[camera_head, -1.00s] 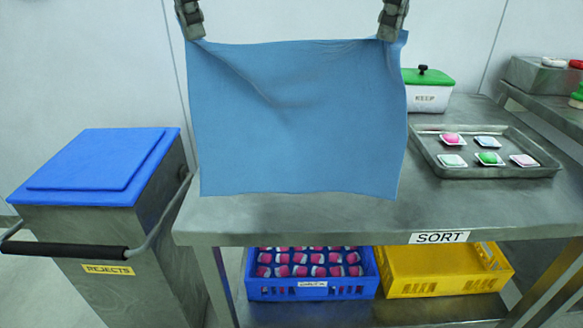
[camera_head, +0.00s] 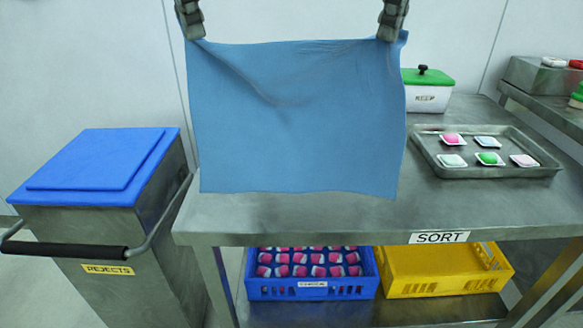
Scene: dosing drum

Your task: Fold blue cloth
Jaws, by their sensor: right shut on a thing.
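The blue cloth (camera_head: 295,125) hangs spread out between my two grippers above the metal table marked SORT (camera_head: 300,215). Soft creases run from its top corners towards the upper middle. My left gripper (camera_head: 192,34) is at the cloth's top left corner, and my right gripper (camera_head: 388,36) is shut on the top right corner. The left fingertips overlap the cloth, which hangs from them. The cloth hides part of the tabletop and wall behind it.
A metal tray (camera_head: 485,172) with several small packs lies on the table's right. Behind it stands a white box with a green lid (camera_head: 428,90). A blue-lidded REJECTS bin (camera_head: 95,168) stands left. Blue (camera_head: 312,290) and yellow (camera_head: 440,270) crates sit below the tabletop.

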